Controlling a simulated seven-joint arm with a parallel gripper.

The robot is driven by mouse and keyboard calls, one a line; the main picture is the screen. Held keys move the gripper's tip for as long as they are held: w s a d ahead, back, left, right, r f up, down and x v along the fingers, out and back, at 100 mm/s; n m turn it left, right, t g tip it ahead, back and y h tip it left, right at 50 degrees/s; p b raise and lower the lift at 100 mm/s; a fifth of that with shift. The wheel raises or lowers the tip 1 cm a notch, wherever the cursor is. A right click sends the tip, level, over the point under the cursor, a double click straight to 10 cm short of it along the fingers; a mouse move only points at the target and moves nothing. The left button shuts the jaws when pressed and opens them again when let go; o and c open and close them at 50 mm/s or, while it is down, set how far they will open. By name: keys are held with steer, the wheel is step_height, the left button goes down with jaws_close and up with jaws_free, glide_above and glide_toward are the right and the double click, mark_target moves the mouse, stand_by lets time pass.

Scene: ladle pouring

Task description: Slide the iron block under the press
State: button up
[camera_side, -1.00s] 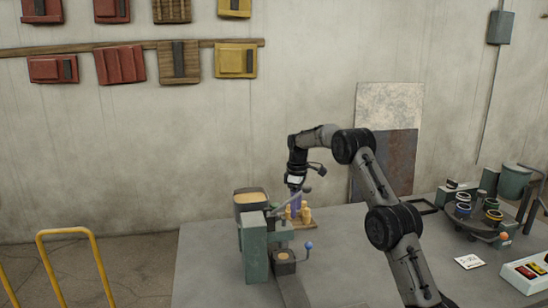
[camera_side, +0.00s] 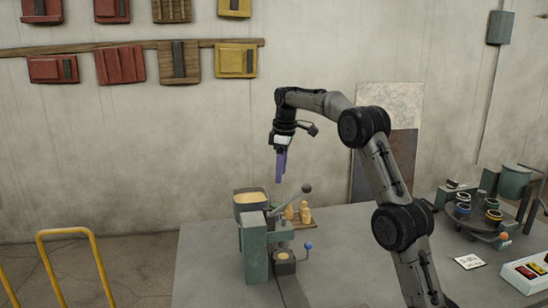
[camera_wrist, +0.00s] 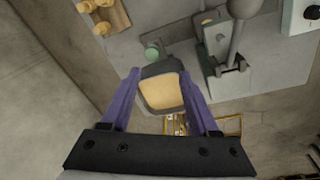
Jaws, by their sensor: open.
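The press (camera_side: 255,247) is a green-grey stand near the front left of the bench, with a lever ending in a dark ball (camera_side: 306,188) that slants up to the right. A dark block with a pale round top (camera_side: 284,264), apparently the iron block, sits low at the press's right side. Whether it is fully under the press head I cannot tell. A rod with a blue knob (camera_side: 308,246) stands beside it. My gripper (camera_side: 280,175), with purple fingers, is open and empty, high above the press. In the wrist view its fingertips (camera_wrist: 159,74) are apart.
A sand-filled bin (camera_side: 251,198) stands behind the press and shows between my fingers in the wrist view (camera_wrist: 162,93). Wooden pieces (camera_side: 304,211) stand on a board near the lever. A round rack of rings (camera_side: 477,217) is at the right. The middle of the bench is clear.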

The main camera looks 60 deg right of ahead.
steer(key=s+a+r+n+t, duration=0.1)
steer(key=s+a+r, duration=0.3)
steer(key=a+r, duration=0.4)
steer(key=shift+s+a+r+t, duration=0.3)
steer(key=shift+s+a, duration=0.1)
steer(key=shift+a, duration=1.4)
steer(key=s+a+r+n+t, duration=0.1)
steer(key=s+a+r+t, duration=0.15)
steer(key=s+a, duration=1.05)
steer(key=s+a+f+m, duration=0.2)
steer(key=s+f+m, duration=0.3)
steer(key=s+f, duration=0.7)
steer(key=shift+s+a+f+m+y, duration=0.15)
steer(key=shift+a+f+m+y, duration=0.2)
steer(key=shift+f, duration=0.5)
